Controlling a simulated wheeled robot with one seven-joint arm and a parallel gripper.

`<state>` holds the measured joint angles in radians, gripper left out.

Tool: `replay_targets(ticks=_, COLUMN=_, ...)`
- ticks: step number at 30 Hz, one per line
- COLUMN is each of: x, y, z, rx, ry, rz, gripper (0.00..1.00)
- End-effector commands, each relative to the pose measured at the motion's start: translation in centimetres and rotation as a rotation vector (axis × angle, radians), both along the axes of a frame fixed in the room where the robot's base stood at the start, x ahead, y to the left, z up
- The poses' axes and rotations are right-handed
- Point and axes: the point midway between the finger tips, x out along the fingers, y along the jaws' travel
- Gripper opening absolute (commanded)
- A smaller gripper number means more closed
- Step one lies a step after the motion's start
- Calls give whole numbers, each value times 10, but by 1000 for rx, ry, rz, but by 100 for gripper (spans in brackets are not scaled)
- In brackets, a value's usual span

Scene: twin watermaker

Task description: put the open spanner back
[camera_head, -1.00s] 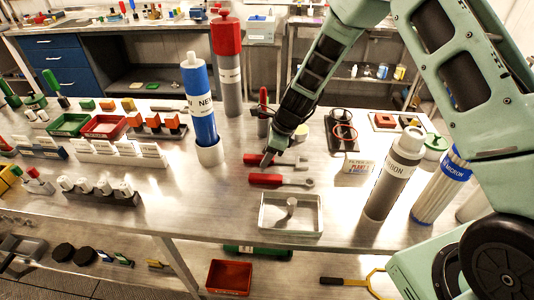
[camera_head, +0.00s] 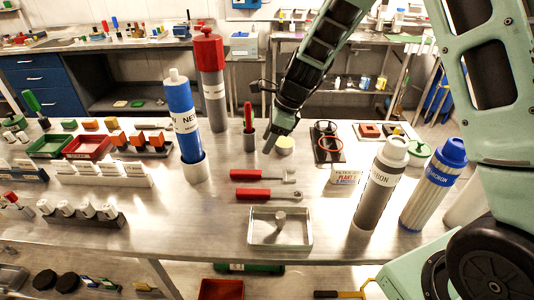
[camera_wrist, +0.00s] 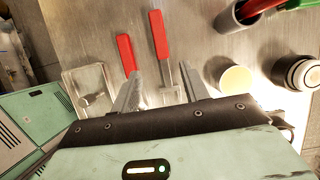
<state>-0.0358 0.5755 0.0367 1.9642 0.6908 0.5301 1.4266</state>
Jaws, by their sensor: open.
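Two red-handled metal tools lie side by side on the steel table. The far one (camera_head: 252,175) has a head that looks like an open jaw, and it also shows in the wrist view (camera_wrist: 158,35). The near one (camera_head: 255,194) has a rounder head, and it also shows in the wrist view (camera_wrist: 126,55). Which is the open spanner is not certain. My gripper (camera_head: 268,150) is behind the far tool, apart from both handles. In the wrist view its fingers (camera_wrist: 160,88) are spread and empty, with the far tool's head showing between them.
A metal tray (camera_head: 262,241) with a small post lies in front of the tools. A grey cup (camera_head: 249,143) holding a red-handled item and a pale yellow round pot (camera_head: 285,147) stand near my gripper. Tall filters flank the area: blue (camera_head: 184,125), grey (camera_head: 375,195).

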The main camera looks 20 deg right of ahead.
Motion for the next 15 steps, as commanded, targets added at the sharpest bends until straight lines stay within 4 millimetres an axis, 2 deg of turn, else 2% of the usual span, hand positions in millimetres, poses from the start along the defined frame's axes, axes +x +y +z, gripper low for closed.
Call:
replay_targets(ticks=2, x=-11, y=11, z=10, rx=-7, ry=-17, rz=83, gripper=45)
replay_targets(ticks=5, x=-45, y=40, z=29, rx=-38, ry=-76, rz=349, gripper=45)
replay_targets(ticks=8, x=-103, y=76, z=54, rx=-89, ry=-174, rz=782, gripper=45)
replay_targets(ticks=10, x=-151, y=94, z=68, rx=-130, ry=-252, rz=1130, gripper=45)
replay_targets(ticks=12, x=-198, y=102, z=78, rx=-171, ry=-324, rz=1473, gripper=45)
replay_targets(ticks=15, x=-253, y=102, z=86, rx=-225, ry=-407, rz=1911, gripper=45)
